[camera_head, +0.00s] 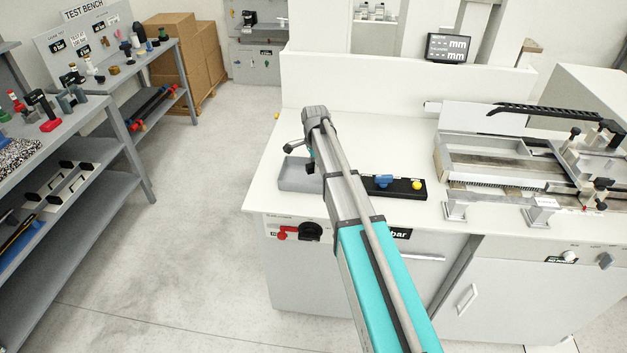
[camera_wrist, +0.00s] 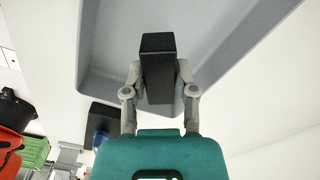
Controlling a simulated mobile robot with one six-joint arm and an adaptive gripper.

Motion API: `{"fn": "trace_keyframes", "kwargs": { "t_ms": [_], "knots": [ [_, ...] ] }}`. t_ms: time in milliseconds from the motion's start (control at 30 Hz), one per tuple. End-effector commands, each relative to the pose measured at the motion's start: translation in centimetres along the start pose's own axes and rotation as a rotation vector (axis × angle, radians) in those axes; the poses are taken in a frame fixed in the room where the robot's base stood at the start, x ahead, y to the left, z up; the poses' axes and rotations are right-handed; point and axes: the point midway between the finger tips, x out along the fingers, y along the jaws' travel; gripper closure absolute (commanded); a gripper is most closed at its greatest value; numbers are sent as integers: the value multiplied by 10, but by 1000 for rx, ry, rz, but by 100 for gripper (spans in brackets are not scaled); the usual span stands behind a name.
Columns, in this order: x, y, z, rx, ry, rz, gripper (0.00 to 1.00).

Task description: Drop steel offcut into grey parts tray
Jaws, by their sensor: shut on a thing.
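The grey parts tray (camera_head: 295,174) sits on the white bench top, partly hidden behind my arm in the head view. In the wrist view its grey rim and floor (camera_wrist: 215,30) fill the upper middle. My gripper (camera_wrist: 158,80) is shut on a dark block, which I take as the steel offcut (camera_wrist: 157,62). Both fingers press its sides. In the wrist view the block overlaps the tray's inside, near its front wall; its height above the floor is hard to tell. The head view does not clearly show the block or the fingertips.
A testing machine (camera_head: 500,160) stands farther right. Grey shelves (camera_head: 60,190) stand at left across open floor.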

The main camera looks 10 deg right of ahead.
Motion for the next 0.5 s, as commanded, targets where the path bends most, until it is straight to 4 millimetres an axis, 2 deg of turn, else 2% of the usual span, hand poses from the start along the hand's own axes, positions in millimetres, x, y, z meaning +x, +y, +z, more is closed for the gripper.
{"fn": "trace_keyframes", "kwargs": {
  "t_ms": [300,333,500],
  "knots": [
    [0,0,0,0,0,0,100],
    [0,0,0,1,0,0,58],
    [0,0,-1,1,0,0,26]
  ]
}}
